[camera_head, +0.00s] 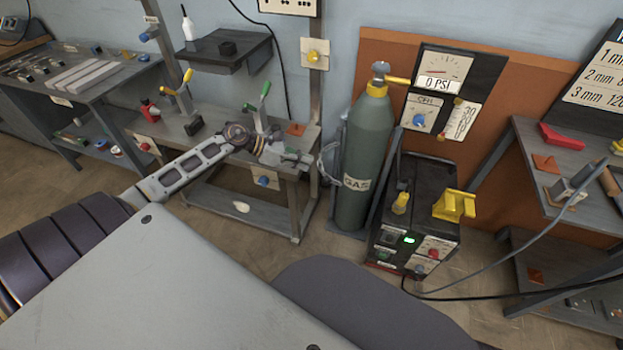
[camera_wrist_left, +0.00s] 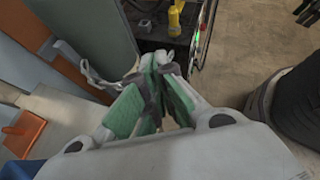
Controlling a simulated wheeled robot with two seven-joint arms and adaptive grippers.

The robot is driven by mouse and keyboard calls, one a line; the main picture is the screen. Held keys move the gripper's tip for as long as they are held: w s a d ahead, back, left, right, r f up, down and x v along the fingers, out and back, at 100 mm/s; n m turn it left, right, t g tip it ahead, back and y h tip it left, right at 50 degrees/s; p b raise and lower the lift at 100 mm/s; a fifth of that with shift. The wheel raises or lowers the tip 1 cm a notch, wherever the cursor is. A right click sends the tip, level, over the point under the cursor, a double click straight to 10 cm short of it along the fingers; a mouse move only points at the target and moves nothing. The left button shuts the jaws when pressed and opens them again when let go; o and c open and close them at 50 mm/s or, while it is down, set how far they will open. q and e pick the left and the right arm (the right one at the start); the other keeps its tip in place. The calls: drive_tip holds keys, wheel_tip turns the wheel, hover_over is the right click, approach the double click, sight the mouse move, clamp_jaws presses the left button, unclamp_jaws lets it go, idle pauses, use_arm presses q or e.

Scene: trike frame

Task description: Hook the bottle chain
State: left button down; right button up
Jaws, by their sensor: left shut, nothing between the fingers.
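The grey-green gas bottle (camera_head: 366,160) stands upright against the wall in the head view. It also shows at the upper left of the left wrist view (camera_wrist_left: 95,35). A pale grey chain (camera_head: 325,160) hangs at the bottle's left side. In the wrist view the chain (camera_wrist_left: 93,77) runs beside the bottle towards my fingertips; whether it touches them I cannot tell. My left gripper (camera_head: 298,159) is shut and empty, left of the bottle and chain. Its green-padded fingers show in the wrist view (camera_wrist_left: 157,68). The hook for the chain is not clear. My right gripper is not in view.
A black welding machine (camera_head: 418,215) with yellow parts stands right of the bottle. A grey workbench (camera_head: 215,115) with clamps lies under and behind my left gripper. Another bench (camera_head: 540,135) stands at the right. Open floor (camera_head: 495,262) shows between the machine and that bench.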

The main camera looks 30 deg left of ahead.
use_arm(q)
drive_tip(key=a+m+g, duration=0.1)
drive_tip(key=s+a+f+m+y, duration=0.1)
drive_tip(key=a, duration=0.1)
drive_tip(key=s+a+g, duration=0.1)
drive_tip(key=shift+a+f+m+g+y, duration=0.15)
drive_tip(key=shift+f+m+g+y, duration=0.15)
drive_tip(key=shift+m+y, duration=0.1)
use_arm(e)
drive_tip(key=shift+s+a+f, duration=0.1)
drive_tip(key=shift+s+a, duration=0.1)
use_arm(q)
drive_tip(key=b+x, duration=0.2)
drive_tip(key=x, duration=0.8)
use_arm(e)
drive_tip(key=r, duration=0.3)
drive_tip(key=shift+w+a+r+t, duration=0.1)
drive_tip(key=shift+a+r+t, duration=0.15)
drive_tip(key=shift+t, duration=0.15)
use_arm(q)
drive_tip(key=shift+r, duration=0.15)
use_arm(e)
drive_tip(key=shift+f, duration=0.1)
